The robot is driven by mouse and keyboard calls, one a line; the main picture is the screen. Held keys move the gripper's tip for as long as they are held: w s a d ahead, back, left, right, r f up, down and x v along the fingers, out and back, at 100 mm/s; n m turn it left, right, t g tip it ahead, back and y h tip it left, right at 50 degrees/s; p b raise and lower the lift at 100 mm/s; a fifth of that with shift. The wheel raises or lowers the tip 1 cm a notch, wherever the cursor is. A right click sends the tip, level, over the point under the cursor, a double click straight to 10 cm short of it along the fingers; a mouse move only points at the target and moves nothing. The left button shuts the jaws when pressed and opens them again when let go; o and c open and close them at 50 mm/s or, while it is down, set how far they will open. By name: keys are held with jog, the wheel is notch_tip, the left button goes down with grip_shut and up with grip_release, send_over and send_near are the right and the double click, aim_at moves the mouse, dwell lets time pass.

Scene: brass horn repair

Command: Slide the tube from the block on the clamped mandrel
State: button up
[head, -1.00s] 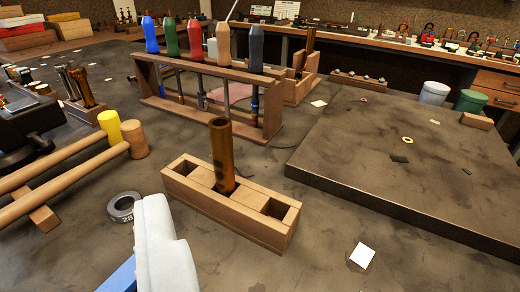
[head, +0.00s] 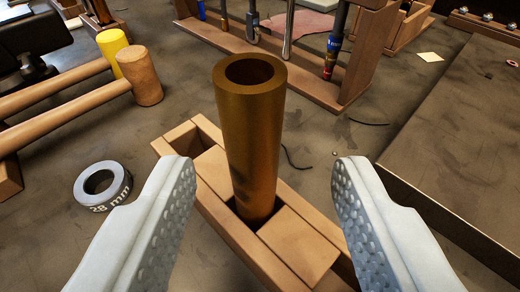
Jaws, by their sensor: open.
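The brass-brown tube (head: 250,140) stands upright in a hole of the wooden block (head: 297,245), near the middle of the head view. Its open top faces up toward me, and its lower end is hidden inside the block. My gripper (head: 265,195) is open. Its two pale, studded fingers are on either side of the tube, with clear gaps, touching neither the tube nor, as far as I can tell, the block. The clamped mandrel is not visible in this view.
A grey ring marked 28 mm (head: 103,185) lies left of the block. Wooden mallets (head: 75,90) lie at the left. A wooden tool rack (head: 350,75) stands behind the tube. A thick dark slab (head: 465,150) lies at the right, with some bare bench between it and the block.

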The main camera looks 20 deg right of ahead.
aim_at(250, 156)
jog(key=shift+a+x, duration=0.15)
jog(key=shift+x, duration=1.05)
jog(key=shift+a+x, duration=0.15)
jog(key=shift+x, duration=1.1)
jog(key=shift+w+r, duration=0.1)
jog(key=shift+w, duration=0.05)
jog(key=shift+c, duration=0.5)
grip_shut()
